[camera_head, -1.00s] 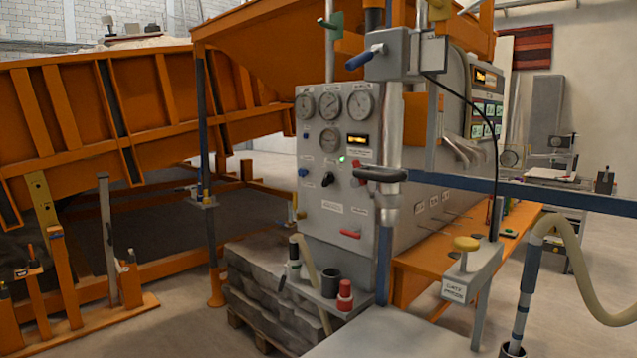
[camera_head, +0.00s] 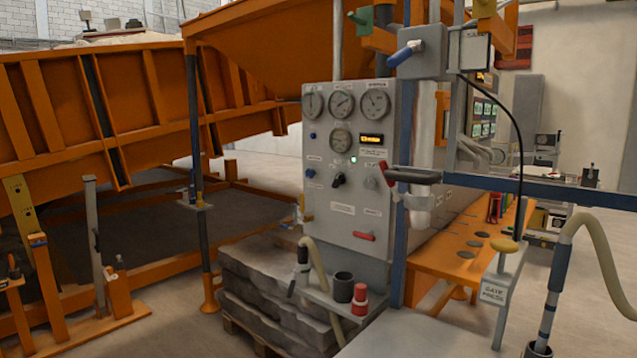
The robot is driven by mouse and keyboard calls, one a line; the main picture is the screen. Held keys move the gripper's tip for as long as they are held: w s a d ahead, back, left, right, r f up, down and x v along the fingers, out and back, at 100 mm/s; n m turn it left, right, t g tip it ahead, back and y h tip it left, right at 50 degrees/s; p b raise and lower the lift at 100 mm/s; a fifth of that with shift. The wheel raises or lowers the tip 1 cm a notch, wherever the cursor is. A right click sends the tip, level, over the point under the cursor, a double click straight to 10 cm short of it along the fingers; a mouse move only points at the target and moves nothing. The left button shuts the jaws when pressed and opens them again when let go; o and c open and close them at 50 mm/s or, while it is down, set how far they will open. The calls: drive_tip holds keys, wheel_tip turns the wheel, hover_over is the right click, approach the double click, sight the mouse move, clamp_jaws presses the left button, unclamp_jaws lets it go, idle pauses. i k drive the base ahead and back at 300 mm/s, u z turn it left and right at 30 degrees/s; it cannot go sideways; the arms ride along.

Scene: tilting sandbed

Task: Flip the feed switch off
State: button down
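A grey control panel (camera_head: 343,210) stands upright at the picture's middle. It bears several round gauges, a small amber display (camera_head: 372,139) and a small bright lamp (camera_head: 353,160). Below these are a black knob (camera_head: 338,180), a grey knob (camera_head: 371,183), small blue knobs (camera_head: 311,173) and a red lever (camera_head: 364,236) lying nearly level. The labels are too small to read, so I cannot tell which control is the feed switch. A grey box (camera_head: 423,52) with a blue handle (camera_head: 404,54) sits above the panel's right side. My gripper is not in view.
A dark handle with a red end (camera_head: 412,176) juts out right of the panel, near a blue horizontal bar (camera_head: 540,190). A black cup (camera_head: 343,287) and a red-capped item (camera_head: 360,299) stand on the ledge below. Orange sandbed framing (camera_head: 140,110) fills the left.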

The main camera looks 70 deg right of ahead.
sight(340, 179)
drive_tip(key=z, duration=0.65)
drive_tip(key=i, duration=1.35)
drive_tip(key=z, duration=0.1)
